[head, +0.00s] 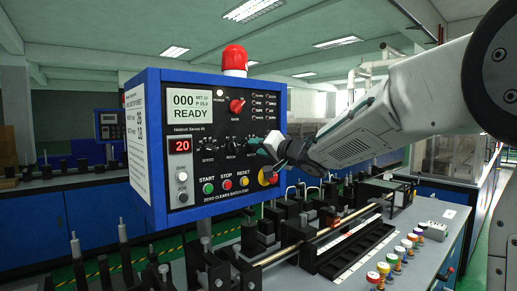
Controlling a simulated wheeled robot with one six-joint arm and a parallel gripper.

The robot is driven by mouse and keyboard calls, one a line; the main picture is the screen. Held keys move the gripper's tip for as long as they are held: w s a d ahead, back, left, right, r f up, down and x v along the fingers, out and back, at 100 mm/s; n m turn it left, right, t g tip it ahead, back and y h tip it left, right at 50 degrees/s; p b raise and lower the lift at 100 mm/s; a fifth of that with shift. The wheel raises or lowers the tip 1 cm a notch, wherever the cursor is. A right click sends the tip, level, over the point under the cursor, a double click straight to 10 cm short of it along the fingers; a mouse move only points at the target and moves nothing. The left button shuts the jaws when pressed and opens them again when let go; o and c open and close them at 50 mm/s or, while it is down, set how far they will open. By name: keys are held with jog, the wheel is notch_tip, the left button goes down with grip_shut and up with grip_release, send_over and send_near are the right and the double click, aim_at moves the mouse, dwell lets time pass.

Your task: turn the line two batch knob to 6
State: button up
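A blue-framed control panel (218,191) with a black face stands at the centre left. Its grey screen (190,104) shows 000 and READY, and a red display (180,146) below shows 20. A red knob (237,105) sits at the upper middle. A row of small black knobs runs below it: the left one (208,143) is labelled SPEED, and another black knob (232,144) stands beside it with a label too small to read surely. My gripper (261,147) is at the right end of this row and hides part of it. Its finger opening and any contact are unclear.
Green, red and yellow buttons (226,184) line the panel's lower face, with a yellow-and-red stop button (268,177) close under my gripper. A red beacon (234,58) tops the panel. A grey bench (420,215) with rails and coloured spools is below right. Another panel (110,124) stands behind left.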

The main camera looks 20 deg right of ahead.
jog(key=shift+w+a, duration=0.15)
jog(key=shift+w, duration=0.15)
grip_shut()
jog(key=shift+w+d+n, duration=0.1)
jog(key=shift+d+n, duration=0.05)
jog(key=shift+n, duration=4.25)
jog(key=shift+d+n, duration=0.15)
jog(key=shift+n, duration=4.25)
